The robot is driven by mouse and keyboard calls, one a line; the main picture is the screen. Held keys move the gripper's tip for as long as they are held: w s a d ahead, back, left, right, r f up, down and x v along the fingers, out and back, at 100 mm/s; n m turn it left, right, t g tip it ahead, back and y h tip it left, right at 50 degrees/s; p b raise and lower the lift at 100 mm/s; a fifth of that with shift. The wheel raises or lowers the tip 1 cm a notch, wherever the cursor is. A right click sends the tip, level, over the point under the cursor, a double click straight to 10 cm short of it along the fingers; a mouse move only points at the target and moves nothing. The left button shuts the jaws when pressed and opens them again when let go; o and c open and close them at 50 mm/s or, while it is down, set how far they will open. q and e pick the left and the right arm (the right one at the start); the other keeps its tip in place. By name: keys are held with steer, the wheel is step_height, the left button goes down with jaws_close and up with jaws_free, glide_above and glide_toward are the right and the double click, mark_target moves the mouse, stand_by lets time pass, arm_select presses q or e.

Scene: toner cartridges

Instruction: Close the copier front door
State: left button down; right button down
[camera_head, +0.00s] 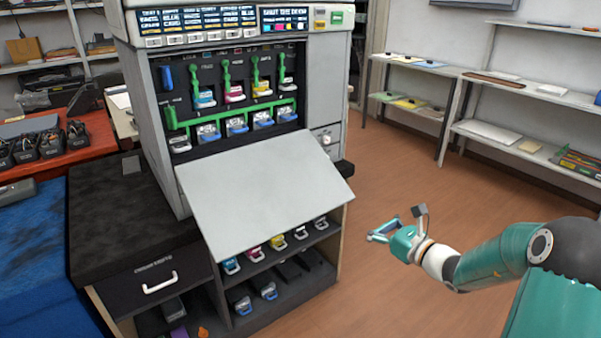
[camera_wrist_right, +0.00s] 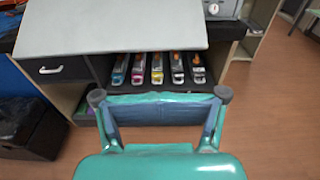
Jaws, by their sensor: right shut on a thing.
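The copier (camera_head: 325,90) stands with its front door (camera_head: 265,190) open. The door is a plain light grey panel that slopes down and outward from below the toner bay; it also shows in the right wrist view (camera_wrist_right: 120,32). My right gripper (camera_head: 377,232) is in the air to the right of the door, apart from it. In the right wrist view its two fingers (camera_wrist_right: 160,96) are wide apart, with a dark, teal-edged piece (camera_wrist_right: 160,112) spanning between them; I cannot tell what it is. My left gripper is in no view.
Toner cartridges (camera_head: 235,94) fill the bay. Several more cartridges sit on shelves under the door, partly hidden by it; they show in the right wrist view (camera_wrist_right: 157,70). A dark cabinet (camera_head: 130,225) stands left of the copier. Floor (camera_head: 420,190) to the right is clear.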

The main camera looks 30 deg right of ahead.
steer(key=w+a+f+n+g+y, duration=0.1)
steer(key=w+a+f+n+y, duration=0.15)
steer(key=a, duration=0.65)
steer(key=w+a+f+n+g+y, duration=0.1)
steer(key=w+a+f+g+y, duration=0.2)
steer(key=a, duration=0.6)
steer(key=s+a+f+n+g+y, duration=0.35)
steer(key=a+f, duration=0.35)
steer(key=a, duration=0.4)
steer(key=s+a+f+n+g+y, duration=0.1)
steer(key=s+a+f+n+g, duration=0.65)
steer(key=s+a+f, duration=0.45)
steer(key=s+d+f+n+g+h, duration=0.35)
steer(key=s+f+n+h, duration=0.5)
steer(key=s+n, duration=0.65)
steer(key=w+n+t+y+p, duration=0.2)
steer(key=w+n, duration=0.2)
steer(key=w, duration=0.2)
step_height(320, 180, up, 17)
steer(key=p, duration=1.6)
steer(key=shift+w+p, duration=0.15)
steer(key=shift+p, duration=0.15)
steer(key=c, duration=1.5)
jaws_free()
steer(key=shift+r, duration=0.3)
